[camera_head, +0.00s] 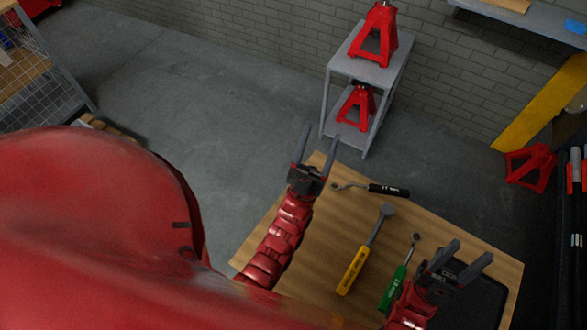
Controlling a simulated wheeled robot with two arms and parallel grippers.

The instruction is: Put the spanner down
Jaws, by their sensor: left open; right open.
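Three hand tools lie on the wooden table. One tool has a black handle (388,190) and a thin curved metal end, one has a yellow handle (353,270) and a grey rounded head, and one has a green handle (393,288) and a small metal head. I cannot tell for certain which is the spanner. My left gripper (319,140) is open and empty by the table's far left corner, left of the black-handled tool. My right gripper (471,252) is open and empty at the right, over or near a dark flat tray (484,306).
The wooden table (440,225) has bare room between the black-handled tool and the tray. A grey shelf stand (369,68) with red jack stands is behind it. Another red stand (530,167) is on the floor at right. A large red body covers the lower left.

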